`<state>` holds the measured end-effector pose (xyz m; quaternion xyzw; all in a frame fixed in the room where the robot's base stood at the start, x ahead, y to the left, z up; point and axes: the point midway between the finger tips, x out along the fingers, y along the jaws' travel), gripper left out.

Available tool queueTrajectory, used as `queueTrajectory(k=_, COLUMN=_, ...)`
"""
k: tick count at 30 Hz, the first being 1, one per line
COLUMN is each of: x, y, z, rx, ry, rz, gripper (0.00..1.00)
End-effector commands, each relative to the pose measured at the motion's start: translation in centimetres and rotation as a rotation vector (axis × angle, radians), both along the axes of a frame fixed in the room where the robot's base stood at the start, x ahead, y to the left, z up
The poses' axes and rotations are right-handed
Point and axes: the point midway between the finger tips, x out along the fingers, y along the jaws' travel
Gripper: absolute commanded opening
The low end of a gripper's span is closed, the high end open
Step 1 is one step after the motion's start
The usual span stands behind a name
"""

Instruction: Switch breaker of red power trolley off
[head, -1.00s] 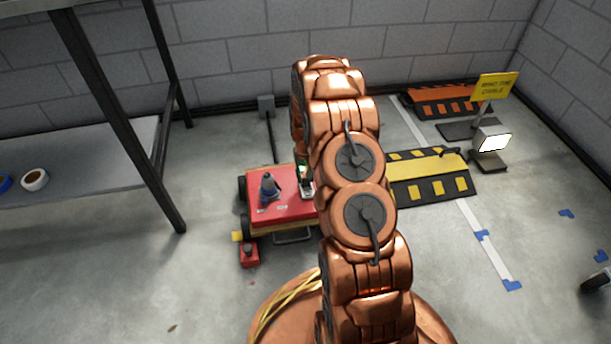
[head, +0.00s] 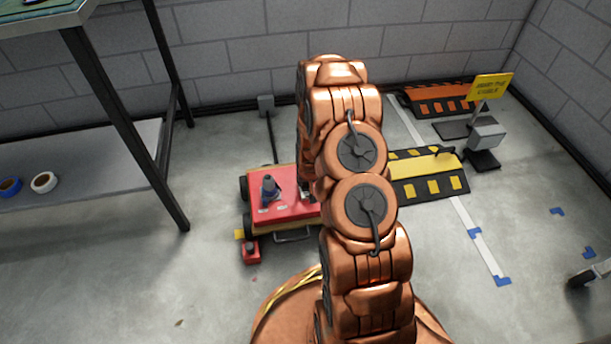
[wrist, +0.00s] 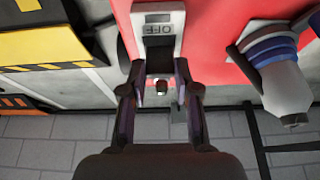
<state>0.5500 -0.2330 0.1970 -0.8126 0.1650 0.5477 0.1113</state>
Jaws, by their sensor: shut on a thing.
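The red power trolley (head: 290,182) stands on the floor, partly hidden behind my arm in the head view. Its red top (wrist: 215,25) also shows in the wrist view. The breaker (wrist: 172,18) is a pale housing on that top, with an upside-down OFF label showing. My gripper (wrist: 160,68) is at the breaker, its two dark fingers shut on the dark switch lever below the label. In the head view my arm hides the gripper.
A grey and blue plug connector (wrist: 277,65) sits close beside the breaker. A yellow-black cable ramp (head: 425,175) lies right of the trolley. A work lamp (head: 486,137), its face dark, and a yellow sign (head: 492,87) stand beyond. A shelf rack (head: 120,110) stands left.

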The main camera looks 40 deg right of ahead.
Motion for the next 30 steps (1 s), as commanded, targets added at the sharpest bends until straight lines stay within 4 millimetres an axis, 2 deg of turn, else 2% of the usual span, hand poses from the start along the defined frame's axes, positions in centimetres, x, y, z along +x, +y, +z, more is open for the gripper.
queueTrajectory(k=30, x=-2.5, y=1.2, z=-1.1, rx=-0.192, ry=-0.458, rz=0.003, gripper=0.0)
